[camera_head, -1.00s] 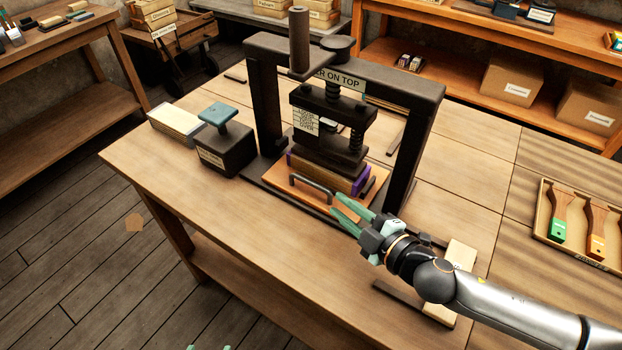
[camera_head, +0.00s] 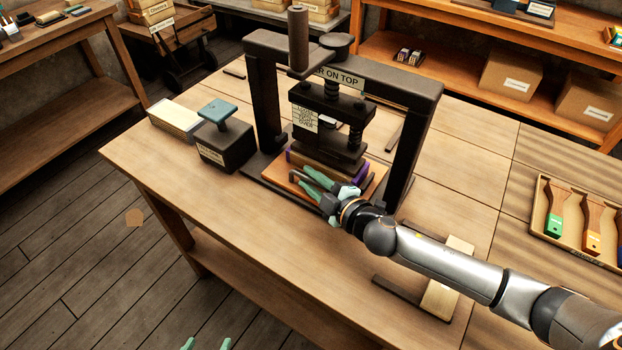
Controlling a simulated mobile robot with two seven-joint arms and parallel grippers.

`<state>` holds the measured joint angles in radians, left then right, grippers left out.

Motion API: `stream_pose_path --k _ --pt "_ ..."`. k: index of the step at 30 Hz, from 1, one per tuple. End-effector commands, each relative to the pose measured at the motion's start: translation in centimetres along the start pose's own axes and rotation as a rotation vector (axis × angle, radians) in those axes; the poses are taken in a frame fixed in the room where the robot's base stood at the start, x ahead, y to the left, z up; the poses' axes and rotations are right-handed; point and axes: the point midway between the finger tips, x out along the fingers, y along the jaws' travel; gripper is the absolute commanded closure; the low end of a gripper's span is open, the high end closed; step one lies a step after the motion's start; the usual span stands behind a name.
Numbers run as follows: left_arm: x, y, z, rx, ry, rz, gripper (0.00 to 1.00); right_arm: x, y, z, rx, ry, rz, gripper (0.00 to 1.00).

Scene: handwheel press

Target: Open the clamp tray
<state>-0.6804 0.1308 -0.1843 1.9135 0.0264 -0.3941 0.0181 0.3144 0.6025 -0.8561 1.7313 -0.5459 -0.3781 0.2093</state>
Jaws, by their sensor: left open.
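The black handwheel press (camera_head: 418,100) stands on the wooden table. The clamp tray (camera_head: 373,186) is an orange-brown board at its foot, with a stack of boards and a purple-edged piece on it beneath the raised-looking black platen (camera_head: 320,146). My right gripper (camera_head: 304,177) is at the tray's front, its green fingers apart and over the dark bar handle, which they mostly hide. I cannot tell whether the handle lies between the fingers. Only the two green fingertips of my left gripper (camera_head: 207,344) show at the bottom edge, spread apart and empty, far from the tray.
A dark block with a blue-topped handle (camera_head: 222,150) and a pale stack (camera_head: 178,120) stand left of the press. A tray of brushes (camera_head: 541,235) lies at the right. A pale block (camera_head: 440,300) lies near my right arm. The table's front left is clear.

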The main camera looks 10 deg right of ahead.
Motion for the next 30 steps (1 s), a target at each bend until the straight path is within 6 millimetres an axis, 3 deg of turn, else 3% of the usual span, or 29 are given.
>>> stream_pose_path --k 2,9,30 --pt "0.01 -0.02 -0.06 0.001 0.001 0.0 0.15 -0.02 -0.01 -0.01 0.0 0.0 0.0 0.74" --pt "0.02 -0.03 -0.13 0.001 0.003 0.0 0.15 -0.04 -0.02 -0.01 0.001 0.0 0.0 1.0" --pt "0.03 -0.05 -0.16 0.001 0.003 0.0 0.15 -0.06 -0.05 0.02 0.0 0.0 -0.001 1.0"
